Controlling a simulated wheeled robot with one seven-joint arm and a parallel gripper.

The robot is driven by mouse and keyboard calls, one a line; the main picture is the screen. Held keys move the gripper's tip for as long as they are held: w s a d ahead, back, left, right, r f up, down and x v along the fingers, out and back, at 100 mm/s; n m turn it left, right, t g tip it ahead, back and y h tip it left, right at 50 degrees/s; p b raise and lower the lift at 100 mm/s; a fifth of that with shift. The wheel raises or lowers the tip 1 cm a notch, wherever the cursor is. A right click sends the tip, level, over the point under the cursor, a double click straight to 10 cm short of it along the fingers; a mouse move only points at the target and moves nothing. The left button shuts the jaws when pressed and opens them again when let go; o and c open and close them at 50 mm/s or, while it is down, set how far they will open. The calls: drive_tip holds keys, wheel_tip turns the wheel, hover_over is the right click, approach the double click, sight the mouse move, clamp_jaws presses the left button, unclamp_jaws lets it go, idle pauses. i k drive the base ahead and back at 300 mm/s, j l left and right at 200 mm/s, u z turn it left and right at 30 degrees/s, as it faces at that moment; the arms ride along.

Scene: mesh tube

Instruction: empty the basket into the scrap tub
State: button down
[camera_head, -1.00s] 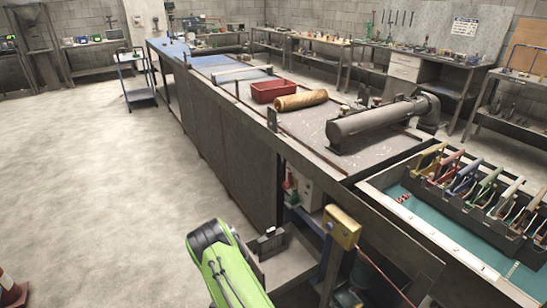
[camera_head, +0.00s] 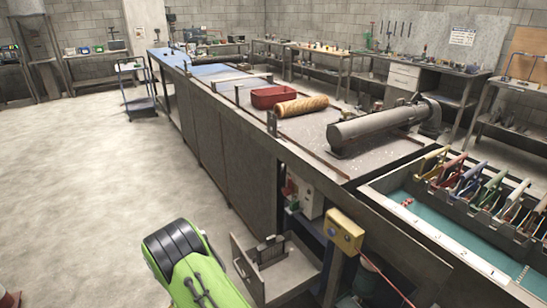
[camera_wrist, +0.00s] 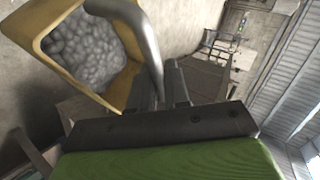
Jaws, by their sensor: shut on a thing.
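In the wrist view, a yellow-rimmed basket (camera_wrist: 48,42) with a grey lumpy mass inside shows at the upper left, tilted in the picture. A curved grey handle (camera_wrist: 150,50) runs from its rim down to my gripper (camera_wrist: 175,92), whose dark fingers are shut on it. The basket and my gripper are outside the head view; only my green arm shows at its bottom. I cannot tell for certain which container is the scrap tub.
The long bench (camera_head: 218,150) carries a patterned roll (camera_head: 302,106) and a grey cylinder machine (camera_head: 375,127). A yellow button box (camera_head: 344,231) stands near the grey bin. A rack with several coloured handles is at the right. The floor (camera_head: 95,180) at left is largely clear.

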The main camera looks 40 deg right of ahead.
sight(264, 98)
drive_tip(key=i+l+z, duration=0.1)
drive_tip(key=i+z, duration=0.15)
drive_tip(key=i, duration=0.3)
drive_tip(key=i+z, duration=0.25)
drive_tip(key=i, duration=0.25)
drive_tip(key=i+j+z, duration=0.2)
drive_tip(key=i, duration=0.35)
drive_tip(key=i+j+z, duration=0.1)
drive_tip(key=i+z, duration=0.15)
drive_tip(key=i, duration=0.25)
drive_tip(key=i+j+z, duration=0.25)
drive_tip(key=i, duration=0.25)
